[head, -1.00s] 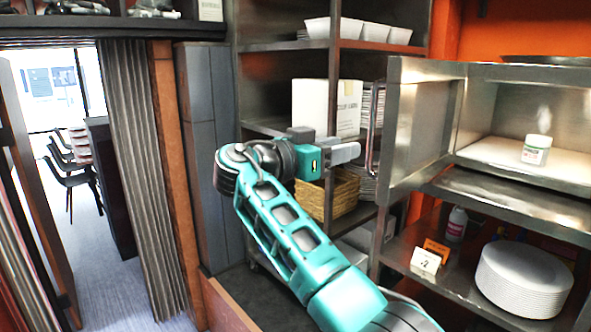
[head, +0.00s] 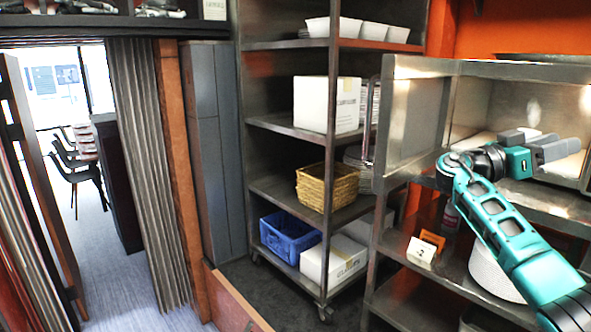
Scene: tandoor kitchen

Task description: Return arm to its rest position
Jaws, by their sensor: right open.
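My right arm, teal and grey, comes in from the lower right corner. My right gripper (head: 558,143) is open with nothing seen between its grey fingers. It points right, in front of the opening of the steel cabinet (head: 468,108). The cabinet's door (head: 410,118) stands swung open to the left of the gripper, apart from it. The white jar seen in the cabinet earlier is hidden now, behind the gripper in this view. My left gripper is not in view.
A wheeled rack (head: 288,130) holds a white box (head: 312,104), a wicker basket (head: 325,187) and a blue crate (head: 287,238). The floor by the curtain (head: 148,170) at left is clear.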

